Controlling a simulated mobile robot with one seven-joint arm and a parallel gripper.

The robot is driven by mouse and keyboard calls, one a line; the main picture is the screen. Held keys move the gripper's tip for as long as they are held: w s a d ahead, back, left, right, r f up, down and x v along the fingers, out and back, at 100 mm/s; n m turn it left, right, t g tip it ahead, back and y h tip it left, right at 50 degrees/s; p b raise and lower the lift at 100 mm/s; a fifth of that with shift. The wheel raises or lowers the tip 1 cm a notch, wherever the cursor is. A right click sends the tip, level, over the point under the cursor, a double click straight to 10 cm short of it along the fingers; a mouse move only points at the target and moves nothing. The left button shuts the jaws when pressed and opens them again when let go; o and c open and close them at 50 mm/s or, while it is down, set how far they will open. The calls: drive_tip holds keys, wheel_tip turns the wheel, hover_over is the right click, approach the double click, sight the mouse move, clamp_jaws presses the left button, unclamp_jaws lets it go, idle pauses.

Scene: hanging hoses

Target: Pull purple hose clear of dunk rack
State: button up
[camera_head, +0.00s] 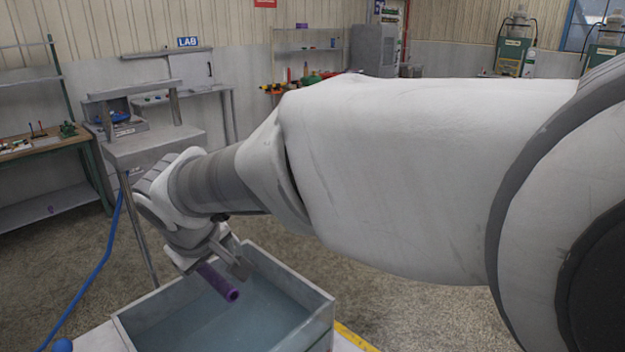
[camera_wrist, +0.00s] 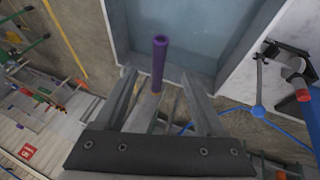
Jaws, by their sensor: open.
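The purple hose (camera_head: 218,281) shows in the head view as a short tube sticking out beside my gripper (camera_head: 213,258), over the tank of bluish water (camera_head: 320,322). In the wrist view the purple hose (camera_wrist: 159,62) lies between the two spread fingers of my gripper (camera_wrist: 157,78), its open end toward the tank (camera_wrist: 118,35). The fingers are apart with a gap on each side of the hose. The hose's other end is hidden. I cannot make out clearly which part is the dunk rack.
A blue hose (camera_head: 97,272) runs at the left in the head view, beside a grey metal stand (camera_head: 158,145). A workbench (camera_head: 45,152) stands at the far left.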

sight(224, 286)
drive_tip(key=x, duration=1.1)
drive_tip(key=shift+d, duration=0.1)
clamp_jaws()
